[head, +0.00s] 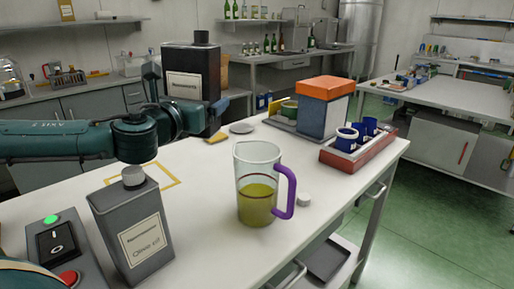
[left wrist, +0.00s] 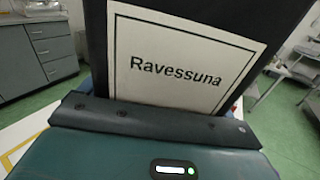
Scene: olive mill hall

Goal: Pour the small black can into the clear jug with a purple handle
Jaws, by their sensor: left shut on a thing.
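My left gripper (head: 187,106) is shut on a black can (head: 190,60) with a short dark neck and a white label. The label reads "Ravessuna" in the left wrist view (left wrist: 175,66). The can is held about upright, behind and left of the jug, apparently above the table. Whether its neck is capped is unclear. The clear jug (head: 257,170) stands upright on the white table (head: 205,235), its purple handle (head: 291,192) to the right. It holds yellow-green liquid in about its lower half. My right gripper is not in view.
A dark grey oil can (head: 132,230) with a pale cap stands front left beside a switch box (head: 62,245). A yellow square outline (head: 165,185) marks the table.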

